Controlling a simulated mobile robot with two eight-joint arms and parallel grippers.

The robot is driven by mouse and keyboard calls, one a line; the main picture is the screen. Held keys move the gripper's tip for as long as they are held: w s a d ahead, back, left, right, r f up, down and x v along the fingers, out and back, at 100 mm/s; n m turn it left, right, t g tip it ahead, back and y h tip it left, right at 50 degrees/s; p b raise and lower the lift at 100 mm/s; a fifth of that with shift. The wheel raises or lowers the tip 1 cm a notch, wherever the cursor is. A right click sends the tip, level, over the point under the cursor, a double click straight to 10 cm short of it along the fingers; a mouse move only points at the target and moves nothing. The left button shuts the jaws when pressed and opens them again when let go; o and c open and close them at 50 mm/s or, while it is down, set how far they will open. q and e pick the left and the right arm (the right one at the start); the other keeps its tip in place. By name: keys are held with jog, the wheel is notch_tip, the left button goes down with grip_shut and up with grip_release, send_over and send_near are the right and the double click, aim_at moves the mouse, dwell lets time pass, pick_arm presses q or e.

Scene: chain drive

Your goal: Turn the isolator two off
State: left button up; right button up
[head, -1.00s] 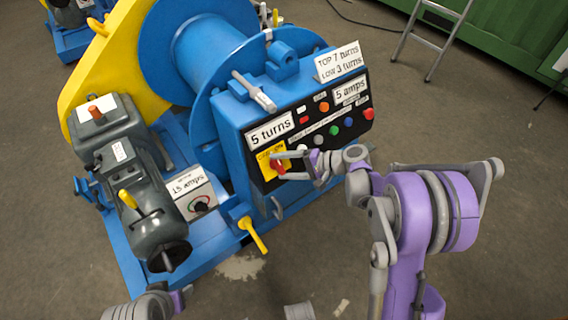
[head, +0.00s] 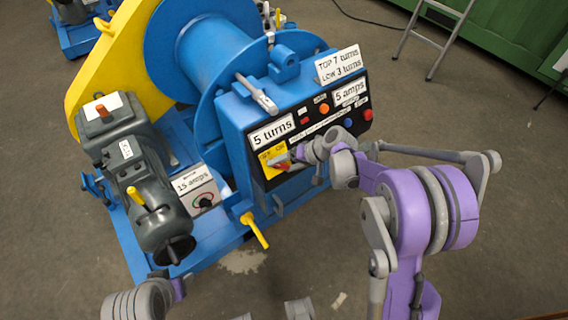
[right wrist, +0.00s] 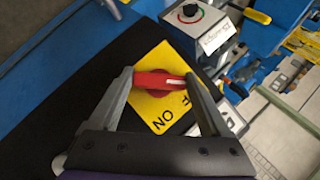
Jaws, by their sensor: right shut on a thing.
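The isolator is a red rotary handle (right wrist: 160,81) on a yellow plate (head: 268,161), low on the left of the black control panel. The plate's print reads ON and part of OFF in the right wrist view. My right gripper (head: 285,161) is at this handle; in the right wrist view its two grey fingers (right wrist: 158,84) are shut on the handle from both sides. The handle lies nearly level across the gap between the fingers there. In the head view the fingers and wrist cover part of the handle and plate. My left gripper is not in view.
The black panel (head: 350,119) carries several buttons and lamps close to my right wrist. A "5 turns" label (head: 272,132) sits just above the plate. A "15 amps" box (head: 198,190) with a dial, a yellow lever (head: 254,230) and a grey motor (head: 160,216) stand left.

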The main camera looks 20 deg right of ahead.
dwell(0.3)
jog(key=o, duration=1.2)
jog(key=p+v, duration=0.1)
jog(key=v, duration=1)
jog(key=shift+a, duration=0.1)
